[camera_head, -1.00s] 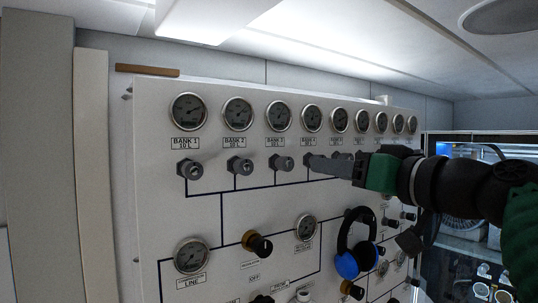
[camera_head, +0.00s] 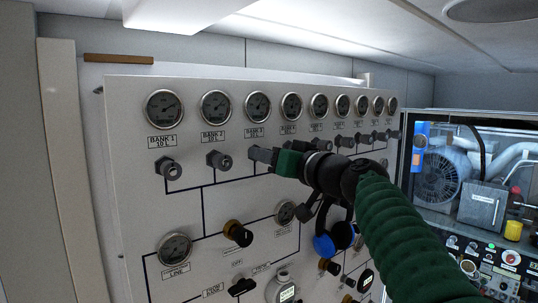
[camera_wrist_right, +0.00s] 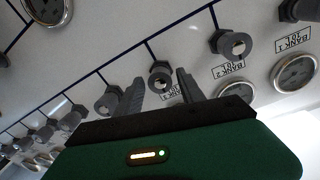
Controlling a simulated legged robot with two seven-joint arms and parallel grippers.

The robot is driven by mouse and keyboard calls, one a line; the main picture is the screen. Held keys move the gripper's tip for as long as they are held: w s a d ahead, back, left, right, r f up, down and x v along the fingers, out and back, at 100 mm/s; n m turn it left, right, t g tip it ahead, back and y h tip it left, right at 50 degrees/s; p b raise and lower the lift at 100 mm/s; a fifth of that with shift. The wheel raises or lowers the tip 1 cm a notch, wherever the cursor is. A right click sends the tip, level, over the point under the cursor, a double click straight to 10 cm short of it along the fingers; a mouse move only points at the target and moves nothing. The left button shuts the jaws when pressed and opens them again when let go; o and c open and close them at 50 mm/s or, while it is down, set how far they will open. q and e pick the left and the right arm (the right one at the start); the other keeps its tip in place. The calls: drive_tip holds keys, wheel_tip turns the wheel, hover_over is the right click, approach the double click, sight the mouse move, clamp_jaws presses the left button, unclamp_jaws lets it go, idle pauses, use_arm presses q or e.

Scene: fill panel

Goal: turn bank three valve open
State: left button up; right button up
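The bank three valve is a dark grey knob (camera_wrist_right: 161,77) on the white panel, under the "BANK 3" label (camera_head: 257,131) and its gauge (camera_head: 258,105). I cannot tell how deep the knob lies between the fingers. My left gripper is in neither view.
The bank two valve (camera_head: 218,160) and bank one valve (camera_head: 167,167) are to the left; more valves run right behind my arm. Blue-and-black ear defenders (camera_head: 338,238) hang below my right arm. A brass-based black knob (camera_head: 238,233) projects lower down.

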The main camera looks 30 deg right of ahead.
clamp_jaws()
